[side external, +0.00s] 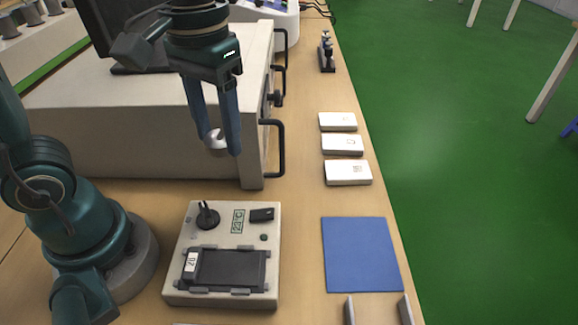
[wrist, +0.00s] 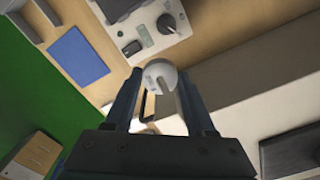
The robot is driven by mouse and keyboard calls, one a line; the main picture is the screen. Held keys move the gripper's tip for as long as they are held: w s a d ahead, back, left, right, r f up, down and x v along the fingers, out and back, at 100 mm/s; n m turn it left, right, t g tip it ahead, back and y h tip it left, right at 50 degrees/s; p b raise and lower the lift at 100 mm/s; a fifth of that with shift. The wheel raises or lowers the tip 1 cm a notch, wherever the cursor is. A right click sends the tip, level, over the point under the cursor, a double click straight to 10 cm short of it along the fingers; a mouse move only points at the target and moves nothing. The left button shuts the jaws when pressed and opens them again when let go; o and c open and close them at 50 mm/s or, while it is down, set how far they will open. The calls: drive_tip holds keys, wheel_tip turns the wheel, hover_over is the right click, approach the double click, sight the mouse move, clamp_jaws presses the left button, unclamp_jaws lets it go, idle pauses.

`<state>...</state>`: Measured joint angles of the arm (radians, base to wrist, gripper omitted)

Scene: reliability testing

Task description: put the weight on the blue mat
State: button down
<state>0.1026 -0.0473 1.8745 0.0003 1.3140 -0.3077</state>
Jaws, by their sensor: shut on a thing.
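My gripper (side external: 220,147) is shut on the weight (side external: 215,141), a small pale metal disc, and holds it raised in front of the large beige instrument box. In the wrist view the weight (wrist: 160,75) sits between the fingertips and shows a slot in its face. The blue mat (side external: 361,254) lies flat and bare on the table at the lower right of the side view, well away from my gripper. It also shows in the wrist view (wrist: 79,55), at the upper left.
The beige box (side external: 120,130) with black handles stands behind my gripper. A device with a dark plate and a temperature display (side external: 237,222) lies left of the mat. Several white boxes (side external: 346,172) line the table beyond the mat. Two upright grey plates (side external: 405,308) stand at the mat's near side.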

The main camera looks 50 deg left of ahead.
drive_tip(key=w+d+f+m, duration=0.3)
drive_tip(key=w+d, duration=0.4)
drive_tip(key=w, duration=0.2)
drive_tip(key=m, duration=0.2)
hover_over(355, 229)
drive_tip(key=f, duration=0.7)
drive_tip(key=shift+a+f, duration=0.1)
drive_tip(key=shift+a, duration=0.1)
drive_tip(key=shift+d+f, duration=0.25)
drive_tip(key=shift+f, duration=2.15)
drive_tip(key=shift+f, duration=0.3)
drive_tip(key=shift+c, duration=0.8)
unclamp_jaws()
